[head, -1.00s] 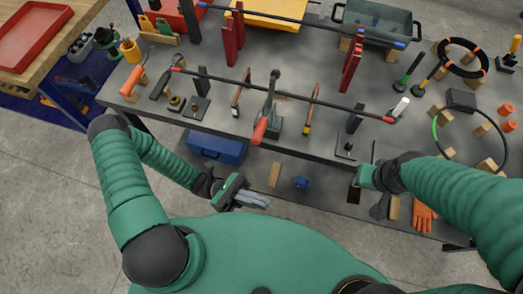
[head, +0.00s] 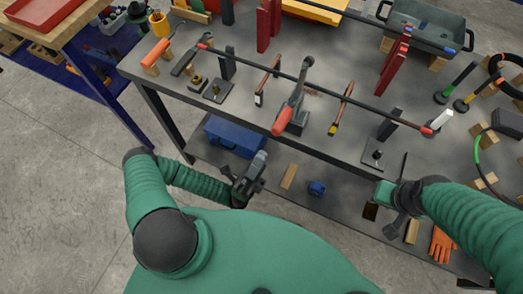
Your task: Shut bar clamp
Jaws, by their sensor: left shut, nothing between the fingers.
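The bar clamp (head: 298,100) stands on the table near its front edge, with a grey body and a lever whose red grip (head: 283,121) leans toward me. A long dark bar (head: 357,97) with red ends runs across the table through the clamp area; whether the jaw touches it I cannot tell. My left gripper (head: 262,158) is shut and empty, below and left of the red grip, apart from it and in front of the table edge. My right gripper (head: 390,200) is low by the front edge at the right; its fingers are not clear.
The table edge (head: 330,160) lies between my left gripper and the clamp. A blue toolbox (head: 233,137) and an orange glove (head: 442,244) lie on the lower shelf.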

